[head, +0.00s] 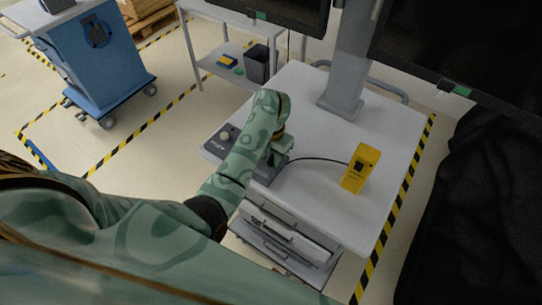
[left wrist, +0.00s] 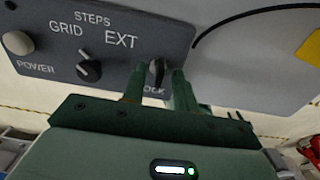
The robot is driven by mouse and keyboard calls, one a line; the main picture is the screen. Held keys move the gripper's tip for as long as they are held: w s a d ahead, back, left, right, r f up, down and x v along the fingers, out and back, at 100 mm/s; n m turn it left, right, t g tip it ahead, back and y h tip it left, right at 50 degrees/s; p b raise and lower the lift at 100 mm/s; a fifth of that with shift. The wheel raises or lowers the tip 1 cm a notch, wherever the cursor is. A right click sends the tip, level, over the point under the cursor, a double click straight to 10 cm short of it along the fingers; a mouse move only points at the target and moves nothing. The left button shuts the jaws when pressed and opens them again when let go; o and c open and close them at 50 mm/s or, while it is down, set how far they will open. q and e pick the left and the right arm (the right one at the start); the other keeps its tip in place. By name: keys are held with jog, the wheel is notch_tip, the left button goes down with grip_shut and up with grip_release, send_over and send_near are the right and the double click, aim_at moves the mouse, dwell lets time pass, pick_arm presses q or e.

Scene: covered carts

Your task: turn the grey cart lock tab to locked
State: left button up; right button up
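The grey cart (head: 395,165) stands in front of me in the head view, with a dark control panel (head: 262,178) on its near left edge. In the left wrist view the panel (left wrist: 110,14) shows the words STEPS, GRID, EXT and POWER. The dark lock tab (left wrist: 157,72) sits at its lower edge, its label partly covered by a finger. My left gripper (left wrist: 157,80) is open, with one green finger on each side of the tab; contact cannot be told. In the head view my left arm hides the tab. My right gripper is not in view.
A yellow device (head: 361,168) stands on the cart top, joined to the panel by a black cable (head: 318,159). A grey post (head: 347,60) rises at the back. Drawers (head: 290,230) are below. A blue cart (head: 95,55) stands far left, across clear floor.

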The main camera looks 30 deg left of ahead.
pick_arm(q)
grip_shut()
